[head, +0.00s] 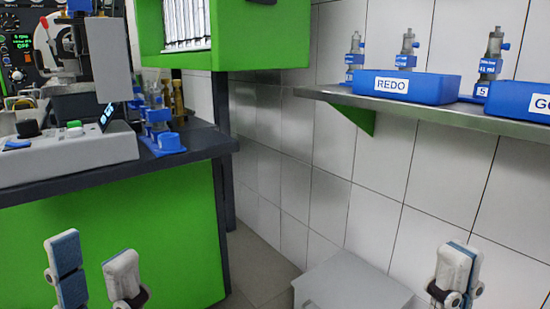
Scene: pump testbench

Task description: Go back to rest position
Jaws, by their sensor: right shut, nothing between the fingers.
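My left gripper (94,268) is at the bottom left of the head view, in front of the green bench front. Its two fingers, grey with blue pads, stand apart with nothing between them. My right gripper (456,268) is at the bottom right, in front of the white tiled wall. Its fingers are together and hold nothing. Both grippers point upward in the picture and appear clear of the furniture. The lower parts of both are cut off by the frame edge.
A green workbench (120,245) with a dark top carries a grey device (70,155) and blue pump parts (168,142). A green cabinet (240,35) hangs above. A metal shelf (400,112) holds a blue "REDO" tray (435,88) and pumps. A grey box (350,282) stands low.

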